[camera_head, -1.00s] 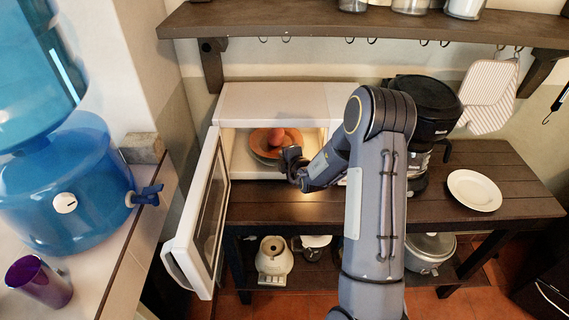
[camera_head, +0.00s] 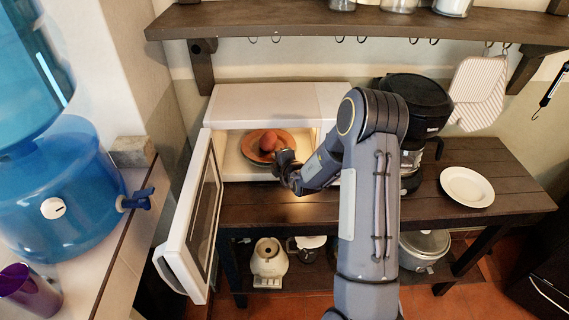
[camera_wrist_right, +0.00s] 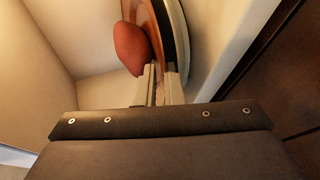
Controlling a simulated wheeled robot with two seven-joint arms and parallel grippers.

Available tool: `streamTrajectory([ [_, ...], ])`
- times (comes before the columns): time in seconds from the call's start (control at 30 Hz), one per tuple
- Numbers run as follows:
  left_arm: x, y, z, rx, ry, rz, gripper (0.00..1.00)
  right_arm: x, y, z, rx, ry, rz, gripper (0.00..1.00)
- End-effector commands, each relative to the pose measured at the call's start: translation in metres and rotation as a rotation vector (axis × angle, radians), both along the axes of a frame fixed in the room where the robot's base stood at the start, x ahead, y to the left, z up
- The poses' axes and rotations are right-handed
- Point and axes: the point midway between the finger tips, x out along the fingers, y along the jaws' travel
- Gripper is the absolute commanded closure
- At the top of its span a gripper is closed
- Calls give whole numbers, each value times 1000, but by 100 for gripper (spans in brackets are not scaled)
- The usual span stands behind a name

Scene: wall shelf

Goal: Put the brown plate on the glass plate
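The brown plate (camera_head: 286,137) is inside the open white microwave, with a red round fruit (camera_head: 268,141) on it. The glass plate (camera_head: 247,158) shows as a pale rim under it, at the left and front; whether they touch I cannot tell. In the right wrist view the brown plate (camera_wrist_right: 157,20) shows beside the pale glass rim (camera_wrist_right: 188,45), with a dark band between. My right gripper (camera_head: 281,160) is at the brown plate's near right edge. Its fingers (camera_wrist_right: 160,82) are close together with the brown rim between them. My left gripper is out of view.
The microwave (camera_head: 262,101) has its door (camera_head: 196,222) swung open at the left. A black coffee maker (camera_head: 413,105) stands right of my arm. A white plate (camera_head: 467,187) lies at the table's right. A shelf (camera_head: 300,22) hangs above. A blue water dispenser (camera_head: 65,190) stands left.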

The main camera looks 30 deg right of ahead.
Motion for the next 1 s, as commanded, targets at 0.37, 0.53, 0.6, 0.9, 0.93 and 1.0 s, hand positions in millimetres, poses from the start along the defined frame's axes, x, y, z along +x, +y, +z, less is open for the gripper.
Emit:
streamTrajectory([
  [0.37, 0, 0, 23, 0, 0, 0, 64, -74, 10, 34, 0, 5, -3, 88],
  [0.53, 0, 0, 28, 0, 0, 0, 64, -95, 14, 42, 0, 3, -3, 88],
  [0.6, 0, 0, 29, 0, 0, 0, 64, -99, 15, 45, -2, 0, -1, 88],
  [0.9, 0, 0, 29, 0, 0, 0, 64, -100, 101, 151, -469, -227, 523, 88],
  [0.93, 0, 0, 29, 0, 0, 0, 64, -106, 118, 168, -574, -276, 617, 88],
  [1.0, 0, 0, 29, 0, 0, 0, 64, -128, 158, 200, -838, -399, 835, 88],
])
